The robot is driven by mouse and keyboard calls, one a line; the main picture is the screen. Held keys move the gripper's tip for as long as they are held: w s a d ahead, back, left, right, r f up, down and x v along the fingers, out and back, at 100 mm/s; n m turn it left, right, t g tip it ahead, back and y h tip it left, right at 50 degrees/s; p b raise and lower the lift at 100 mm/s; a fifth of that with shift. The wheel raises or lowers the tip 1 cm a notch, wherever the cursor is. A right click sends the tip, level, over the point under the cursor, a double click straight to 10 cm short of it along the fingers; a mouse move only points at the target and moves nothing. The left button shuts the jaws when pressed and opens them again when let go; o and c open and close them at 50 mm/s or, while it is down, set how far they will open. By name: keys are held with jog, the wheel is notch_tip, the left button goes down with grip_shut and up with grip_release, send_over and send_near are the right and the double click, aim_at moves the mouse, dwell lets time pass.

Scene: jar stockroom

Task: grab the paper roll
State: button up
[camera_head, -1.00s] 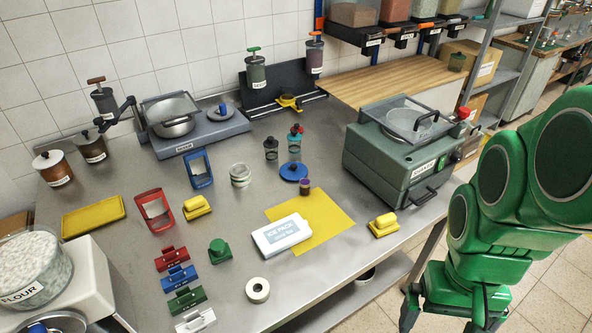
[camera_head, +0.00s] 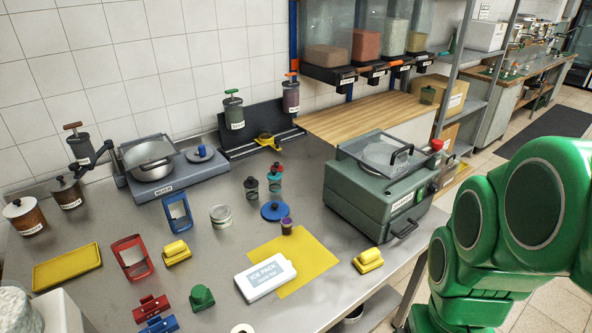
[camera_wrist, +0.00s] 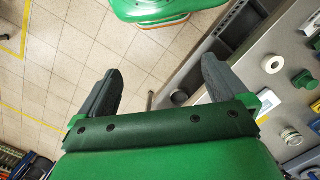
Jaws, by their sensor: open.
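The paper roll (camera_head: 242,328) is a white ring with a dark centre hole. In the head view it sits on the steel table at the bottom edge, partly cut off. In the wrist view the roll (camera_wrist: 273,64) stands on the table at the right, beside the green knobbed piece. My gripper (camera_wrist: 160,65) is open and empty. It is beyond the table's edge, with floor tiles between its fingers, apart from the roll. In the head view my green arm is at the right, and the fingers are out of frame.
Near the roll are a green knobbed piece (camera_head: 202,297), a white ice pack (camera_head: 266,278) and red and blue clip-like blocks (camera_head: 152,308). A yellow sheet (camera_head: 312,262) lies beyond. A green machine (camera_head: 375,200) stands at the table's right. Open floor lies right of the table.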

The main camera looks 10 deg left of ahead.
jog(key=shift+c, duration=0.7)
jog(key=w+a+f+m+g+y, duration=0.15)
jog(key=w+a+f+y, duration=0.35)
jog(key=a, duration=0.6)
jog(key=m+g+y, duration=0.2)
jog(key=m+y, duration=0.5)
jog(key=m, duration=0.4)
send_near(242, 328)
jog(key=s, duration=0.3)
jog(key=shift+s+a+r, duration=0.25)
jog(key=shift+s+r, duration=0.1)
jog(key=shift+r, duration=0.05)
jog(key=shift+w+a+f+m, duration=0.15)
jog(key=shift+a+f+m, duration=0.05)
jog(key=shift+f+m, duration=0.3)
jog(key=shift+w+f+x, duration=0.15)
jog(key=shift+x, duration=1.2)
jog(key=shift+w+f+x, duration=0.1)
jog(key=shift+w+x, duration=0.1)
jog(key=shift+x, duration=1.15)
jog(key=shift+w+f+x, duration=0.15)
jog(key=shift+x, duration=1.15)
jog(key=shift+c, duration=0.2)
